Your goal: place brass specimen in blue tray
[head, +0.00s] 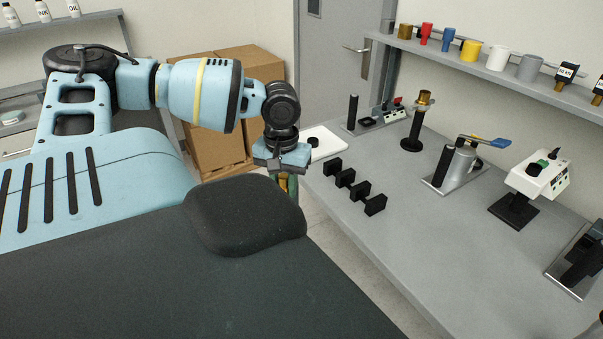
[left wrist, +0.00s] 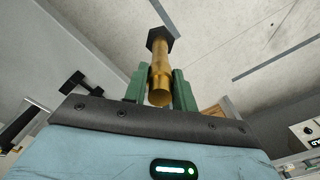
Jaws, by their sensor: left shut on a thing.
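The brass specimen (left wrist: 160,82) is a gold-coloured rod with a dark end piece at the top of the left wrist view. My left gripper (left wrist: 159,88) is shut on it, with a green finger on each side. In the head view my left gripper (head: 287,183) points down at the left edge of the grey bench, and a bit of the brass specimen (head: 283,183) shows between the fingers. My dark body hides what is below it. No blue tray shows in either view. My right gripper is not in view.
The grey bench (head: 400,235) carries a white plate (head: 324,143), several black blocks (head: 345,178), a black stand with a brass-coloured top (head: 413,130), a lever clamp (head: 455,168) and a white control box (head: 540,175). The bench's front middle is clear. Cardboard boxes (head: 215,140) stand behind my left arm.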

